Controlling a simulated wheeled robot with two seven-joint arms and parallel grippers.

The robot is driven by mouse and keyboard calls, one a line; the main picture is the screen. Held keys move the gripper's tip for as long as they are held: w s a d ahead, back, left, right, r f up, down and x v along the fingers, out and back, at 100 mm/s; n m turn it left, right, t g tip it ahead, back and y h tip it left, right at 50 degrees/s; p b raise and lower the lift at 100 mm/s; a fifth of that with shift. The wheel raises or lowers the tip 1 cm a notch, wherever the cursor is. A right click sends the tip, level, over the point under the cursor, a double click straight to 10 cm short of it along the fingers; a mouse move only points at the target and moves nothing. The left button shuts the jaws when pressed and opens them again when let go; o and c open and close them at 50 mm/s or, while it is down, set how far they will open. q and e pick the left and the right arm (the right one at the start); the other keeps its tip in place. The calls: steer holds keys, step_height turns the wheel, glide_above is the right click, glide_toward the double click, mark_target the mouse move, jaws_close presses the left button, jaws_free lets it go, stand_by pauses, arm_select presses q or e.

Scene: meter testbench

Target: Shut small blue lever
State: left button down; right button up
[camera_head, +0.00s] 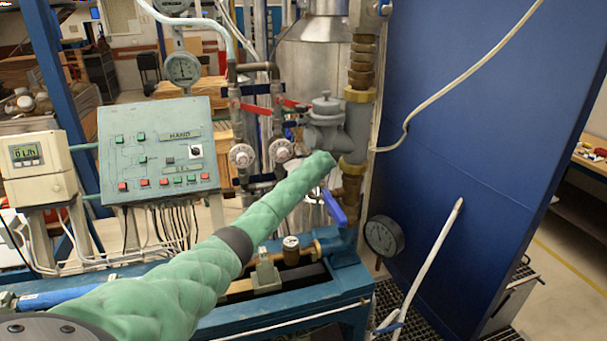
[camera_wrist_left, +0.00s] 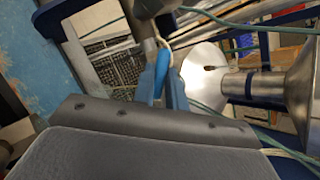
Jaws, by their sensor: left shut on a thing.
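The small blue lever (camera_head: 334,208) hangs at a slant from the brass and grey pipework, just beyond the end of my green left arm in the head view. In the left wrist view, the blue lever (camera_wrist_left: 161,72) is between the fingers of my left gripper (camera_wrist_left: 166,88), which is shut on it. In the head view, the arm hides most of the gripper and the upper end of the lever. My right gripper is in neither view.
Red valve handles (camera_head: 256,108) and round dials stand left of the pipe. A green control panel (camera_head: 160,150) is further left. A large blue panel (camera_head: 480,130) stands close on the right, with a white cable (camera_head: 432,255) and a dark gauge (camera_head: 384,235) before it.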

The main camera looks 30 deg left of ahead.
arm_select(q)
steer(key=m+t, duration=0.1)
steer(key=m, duration=0.3)
steer(key=m+t, duration=0.2)
steer(key=m, duration=0.2)
steer(key=m+t+h, duration=0.1)
steer(key=m, duration=0.3)
steer(key=shift+s+f, duration=0.1)
steer(key=shift+s, duration=0.25)
steer(key=shift+m+t, duration=0.3)
steer(key=shift+m, duration=0.1)
steer(key=c, duration=1.4)
jaws_free()
steer(key=shift+c, duration=0.2)
